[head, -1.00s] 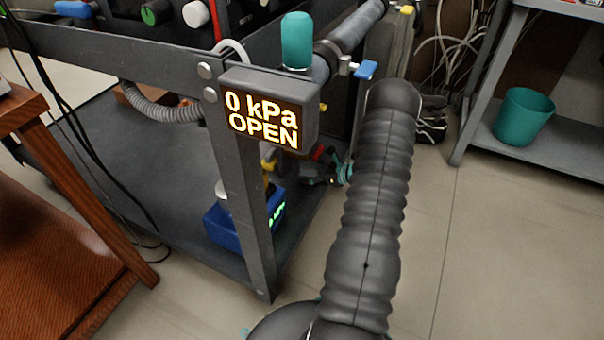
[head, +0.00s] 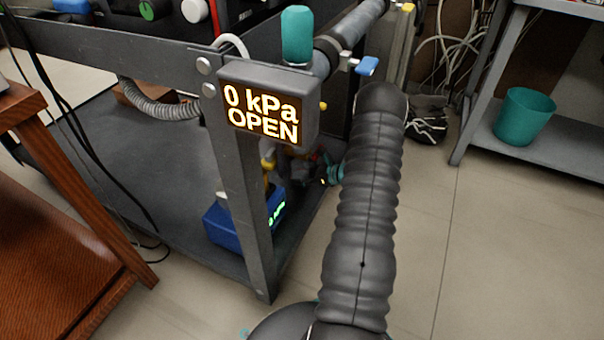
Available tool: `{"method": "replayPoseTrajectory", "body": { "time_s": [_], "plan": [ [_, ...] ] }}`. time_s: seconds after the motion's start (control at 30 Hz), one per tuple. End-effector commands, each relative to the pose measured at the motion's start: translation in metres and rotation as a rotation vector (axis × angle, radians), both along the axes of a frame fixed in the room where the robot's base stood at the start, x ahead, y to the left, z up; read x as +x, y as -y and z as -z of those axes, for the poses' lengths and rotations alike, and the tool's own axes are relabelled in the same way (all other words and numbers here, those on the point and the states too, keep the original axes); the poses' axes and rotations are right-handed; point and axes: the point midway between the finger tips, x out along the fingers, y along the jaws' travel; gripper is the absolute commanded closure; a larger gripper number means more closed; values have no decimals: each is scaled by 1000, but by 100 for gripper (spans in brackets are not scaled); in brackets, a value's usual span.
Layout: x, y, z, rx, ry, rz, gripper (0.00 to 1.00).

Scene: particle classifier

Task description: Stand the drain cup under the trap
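No thing that I can surely name as the drain cup shows. A teal open-topped container (head: 523,116) stands upright on the grey rack's lower shelf at right; I cannot tell whether it is the cup. I cannot single out the trap; a teal rounded cylinder (head: 297,35) stands by the pipe above the display. My gripper (head: 303,168) is small and dark, low inside the frame behind the post and beyond my black sleeved arm. Its fingers are too small and covered to read, and I cannot tell whether it holds anything.
The display (head: 268,107) reads 0 kPa OPEN on the grey frame post (head: 243,200). A blue box (head: 232,228) with green digits sits on the frame's dark base plate (head: 150,170). A wooden table (head: 60,250) is at left. Floor right of my arm is clear.

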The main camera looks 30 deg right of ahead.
Motion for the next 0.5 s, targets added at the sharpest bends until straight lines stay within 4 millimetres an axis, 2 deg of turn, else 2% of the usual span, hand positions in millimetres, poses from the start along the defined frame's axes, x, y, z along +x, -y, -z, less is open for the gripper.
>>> {"method": "replayPoseTrajectory", "body": {
  "time_s": [0.27,0.5],
  "plan": [
    [0,0,-6,0,0,0,10],
    [-31,19,-20,0,1,4,10]
  ]
}}
